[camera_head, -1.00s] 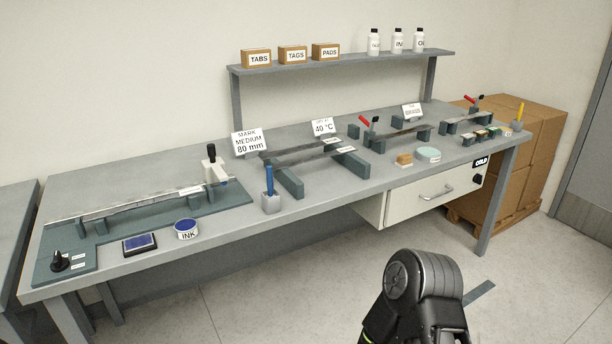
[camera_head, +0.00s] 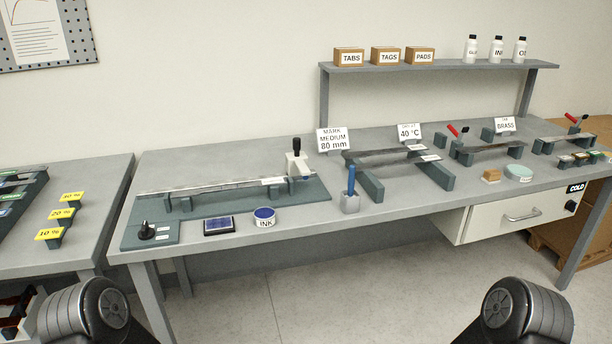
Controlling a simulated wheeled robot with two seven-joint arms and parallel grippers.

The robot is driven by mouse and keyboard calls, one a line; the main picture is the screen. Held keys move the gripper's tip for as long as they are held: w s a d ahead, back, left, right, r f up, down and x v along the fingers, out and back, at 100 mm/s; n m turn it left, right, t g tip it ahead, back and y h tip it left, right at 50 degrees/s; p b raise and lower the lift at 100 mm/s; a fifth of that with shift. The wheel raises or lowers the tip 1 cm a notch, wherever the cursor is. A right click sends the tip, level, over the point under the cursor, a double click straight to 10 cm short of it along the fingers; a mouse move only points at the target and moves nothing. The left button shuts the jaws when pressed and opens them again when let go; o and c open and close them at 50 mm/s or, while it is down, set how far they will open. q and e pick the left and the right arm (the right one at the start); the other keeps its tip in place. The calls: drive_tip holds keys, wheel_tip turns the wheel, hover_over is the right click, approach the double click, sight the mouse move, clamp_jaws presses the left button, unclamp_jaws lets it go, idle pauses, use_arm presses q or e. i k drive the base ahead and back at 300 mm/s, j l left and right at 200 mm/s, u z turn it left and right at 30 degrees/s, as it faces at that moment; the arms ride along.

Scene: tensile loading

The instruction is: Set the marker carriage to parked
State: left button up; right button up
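The marker carriage (camera_head: 297,161) is a white block with a black knob on top. It stands upright at the right end of a long rail (camera_head: 215,187) on a grey-green base plate (camera_head: 318,190). A black knob (camera_head: 146,231) with small labels sits at the plate's front left corner; the label text is too small to read. Neither gripper is in view. Only parts of my two arms show at the bottom left and bottom right, well short of the bench.
In front of the plate are a blue ink pad (camera_head: 219,225) and an INK tin (camera_head: 264,217). A blue-handled tool stands in a holder (camera_head: 350,203). A sign reads MARK MEDIUM 80 mm (camera_head: 333,140). A second table (camera_head: 92,203) with yellow tags stands left, across a narrow gap.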

sight(296, 162)
drive_tip(key=i+z, duration=0.55)
drive_tip(key=z, duration=0.2)
